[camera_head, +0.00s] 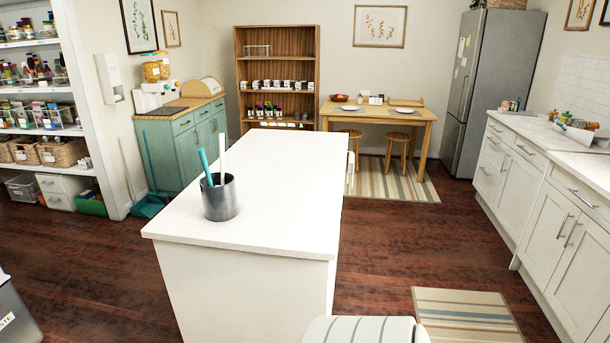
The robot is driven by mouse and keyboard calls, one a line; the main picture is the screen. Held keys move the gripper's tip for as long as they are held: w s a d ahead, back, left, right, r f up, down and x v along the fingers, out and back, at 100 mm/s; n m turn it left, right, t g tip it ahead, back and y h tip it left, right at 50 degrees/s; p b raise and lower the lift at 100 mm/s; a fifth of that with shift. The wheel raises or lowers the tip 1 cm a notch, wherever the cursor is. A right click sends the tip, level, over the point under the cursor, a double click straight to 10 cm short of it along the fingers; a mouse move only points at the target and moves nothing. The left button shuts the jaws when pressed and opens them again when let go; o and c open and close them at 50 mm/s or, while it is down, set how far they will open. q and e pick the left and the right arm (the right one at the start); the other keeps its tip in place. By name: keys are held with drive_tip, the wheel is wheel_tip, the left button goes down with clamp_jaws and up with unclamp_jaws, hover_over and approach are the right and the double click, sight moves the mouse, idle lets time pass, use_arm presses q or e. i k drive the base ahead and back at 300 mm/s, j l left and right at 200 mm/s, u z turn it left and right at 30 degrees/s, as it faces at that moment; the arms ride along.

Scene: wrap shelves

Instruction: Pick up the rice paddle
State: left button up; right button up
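A dark grey metal utensil holder (220,200) stands upright on the near left part of the white island (270,228). Two handles stick up out of it. One is a thick teal handle (205,165) leaning left. The other is a thin white handle (222,158), nearly upright. Their lower ends are hidden inside the holder, so I cannot tell which, if either, is the rice paddle. Neither of my grippers is in view.
The island top is otherwise bare. Open floor (380,240) runs along its right side toward white cabinets (548,200). A striped mat (465,315) lies front right. A wooden table (380,112) and bookcase (277,70) stand behind. Stocked shelves (42,85) line the left.

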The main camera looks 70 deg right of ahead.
sight(221, 136)
drive_tip(key=z, duration=1.75)
drive_tip(key=i+j+z, duration=0.2)
